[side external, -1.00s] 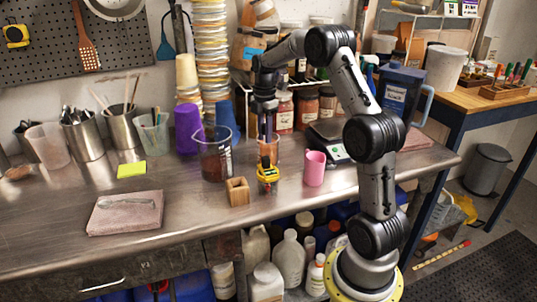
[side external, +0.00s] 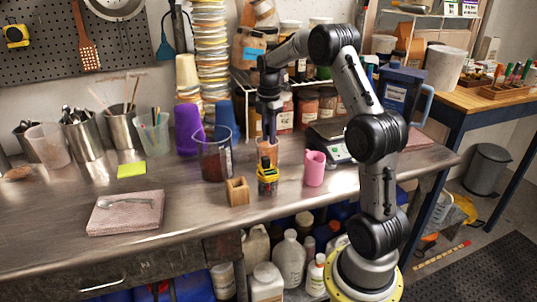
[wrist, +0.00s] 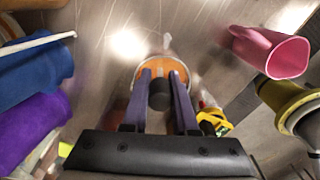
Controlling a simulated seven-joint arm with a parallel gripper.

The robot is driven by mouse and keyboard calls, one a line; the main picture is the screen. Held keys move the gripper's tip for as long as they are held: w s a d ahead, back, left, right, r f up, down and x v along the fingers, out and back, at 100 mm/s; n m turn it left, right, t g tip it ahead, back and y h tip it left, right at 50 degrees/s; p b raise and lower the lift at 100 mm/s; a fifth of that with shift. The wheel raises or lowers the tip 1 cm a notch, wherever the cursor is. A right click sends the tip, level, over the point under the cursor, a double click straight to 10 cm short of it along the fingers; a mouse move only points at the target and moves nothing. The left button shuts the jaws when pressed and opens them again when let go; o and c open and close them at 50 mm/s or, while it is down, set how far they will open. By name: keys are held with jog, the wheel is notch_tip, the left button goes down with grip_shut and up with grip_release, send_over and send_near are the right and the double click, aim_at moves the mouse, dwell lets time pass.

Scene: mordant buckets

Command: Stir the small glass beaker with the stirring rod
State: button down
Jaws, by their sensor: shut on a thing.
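The small glass beaker (side external: 267,152) holds orange liquid and stands on the metal bench, right of a larger beaker. It also shows in the wrist view (wrist: 165,66), just beyond my fingertips. My gripper (side external: 269,134) points down directly over the small beaker. In the wrist view my gripper (wrist: 160,88) has its fingers closed around a dark round end, which looks like the stirring rod (wrist: 159,97) seen end-on. The rod's lower part is hidden, so I cannot tell how deep it reaches into the liquid.
The larger beaker (side external: 212,170) with dark red contents stands close left. A wooden block (side external: 238,192), a yellow-and-dark item (side external: 267,179) and a pink mug (side external: 314,170) are nearby. A scale (side external: 330,142) is at right.

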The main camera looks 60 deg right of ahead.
jog(key=shift+w+r, duration=0.1)
jog(key=shift+w, duration=0.05)
jog(key=shift+r, duration=4.75)
jog(key=shift+r, duration=1.5)
